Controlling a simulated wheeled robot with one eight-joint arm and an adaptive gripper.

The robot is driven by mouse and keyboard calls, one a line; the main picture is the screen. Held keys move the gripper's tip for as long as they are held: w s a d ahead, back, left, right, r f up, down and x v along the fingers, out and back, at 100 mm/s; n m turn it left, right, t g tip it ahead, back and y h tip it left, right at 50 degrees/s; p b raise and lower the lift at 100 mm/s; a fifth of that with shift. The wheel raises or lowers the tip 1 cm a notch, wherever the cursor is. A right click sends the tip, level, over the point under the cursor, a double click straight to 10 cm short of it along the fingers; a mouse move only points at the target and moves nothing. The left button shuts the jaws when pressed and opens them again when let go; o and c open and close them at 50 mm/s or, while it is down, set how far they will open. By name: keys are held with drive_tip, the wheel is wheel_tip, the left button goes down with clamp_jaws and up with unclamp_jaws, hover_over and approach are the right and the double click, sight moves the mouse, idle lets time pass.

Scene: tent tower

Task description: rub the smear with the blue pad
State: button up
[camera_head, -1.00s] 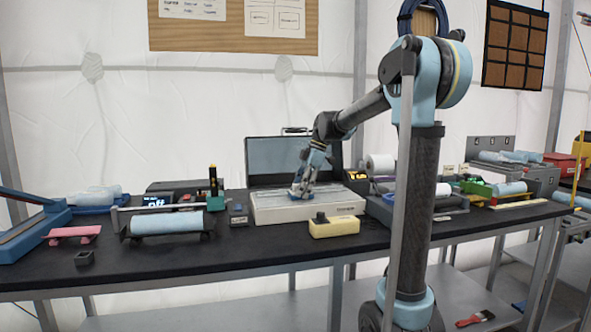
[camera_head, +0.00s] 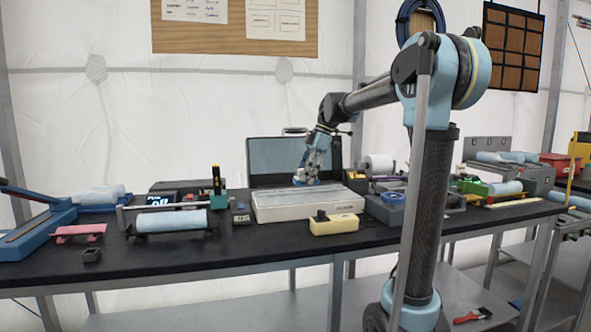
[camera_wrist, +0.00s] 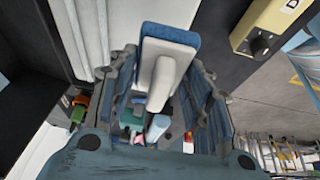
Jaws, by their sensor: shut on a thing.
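In the wrist view the pad's pale handle (camera_wrist: 158,72) sits between the two fingers. In the head view the pad appears just above the case's light grey top face, but any small gap is hard to judge. I cannot make out a smear in either view; the gripper and pad hide part of the case.
A yellow box (camera_head: 336,225) stands against the case's front. A pale blue roll on a stand (camera_head: 171,221) is to the left.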

drive_tip(key=shift+r, duration=1.05)
